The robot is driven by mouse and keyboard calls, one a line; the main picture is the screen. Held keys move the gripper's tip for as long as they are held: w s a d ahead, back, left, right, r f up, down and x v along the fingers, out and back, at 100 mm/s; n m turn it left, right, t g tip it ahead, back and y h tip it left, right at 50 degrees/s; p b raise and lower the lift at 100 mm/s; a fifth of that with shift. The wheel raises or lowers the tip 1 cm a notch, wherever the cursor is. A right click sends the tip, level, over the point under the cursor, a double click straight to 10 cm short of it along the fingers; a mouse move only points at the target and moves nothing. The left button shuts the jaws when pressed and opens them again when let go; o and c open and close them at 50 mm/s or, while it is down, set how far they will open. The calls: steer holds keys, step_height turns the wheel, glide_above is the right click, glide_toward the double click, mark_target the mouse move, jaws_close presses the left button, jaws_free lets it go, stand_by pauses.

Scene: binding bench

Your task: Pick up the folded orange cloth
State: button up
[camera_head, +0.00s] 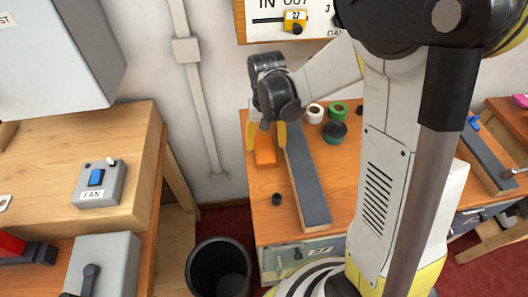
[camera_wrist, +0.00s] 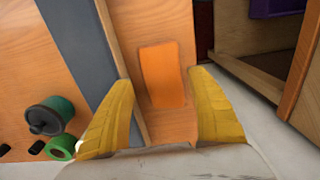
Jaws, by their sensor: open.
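The folded orange cloth (camera_head: 265,157) lies flat on the wooden bench top (camera_head: 262,224), on the strip left of a long grey-topped board. The cloth (camera_wrist: 162,72) shows as a small orange rectangle in the wrist view. My gripper (camera_head: 267,146) is over the cloth with its yellow fingers apart. In the wrist view my gripper (camera_wrist: 162,80) is open, with one finger on each side of the cloth and nothing held. The gap in height between fingertips and cloth is hard to tell.
The grey-topped board (camera_head: 306,180) runs close beside the cloth. A white roll (camera_head: 315,114), a green roll (camera_head: 337,110) and a dark green container (camera_head: 335,131) stand beyond it. A small black cylinder (camera_head: 277,199) is nearer. A dark bin (camera_head: 205,265) stands on the floor.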

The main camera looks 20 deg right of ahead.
mark_target(264, 150)
steer(key=f+b, duration=0.1)
steer(key=f, duration=0.2)
steer(key=f+b, duration=0.1)
steer(key=f, duration=0.1)
steer(key=shift+w+f+b, duration=0.1)
steer(key=shift+w+b, duration=0.25)
steer(key=shift+w, duration=0.05)
steer(key=c, duration=0.7)
steer(key=shift+r, duration=0.2)
steer(key=shift+a+r+p, duration=0.1)
steer(key=shift+r+p, duration=0.1)
steer(key=shift+p, duration=0.2)
step_height(264, 150, up, 7)
steer(key=p, duration=0.3)
steer(key=shift+a, duration=0.1)
steer(key=w+a+p, duration=0.1)
steer(key=a, duration=0.5)
steer(key=w+a+p, duration=0.1)
steer(key=a, duration=0.5)
steer(key=w+a+p, duration=0.1)
steer(key=w+a, duration=0.1)
steer(key=a, duration=0.5)
steer(key=shift+a+f+p, duration=0.1)
steer(key=shift+f+p, duration=0.2)
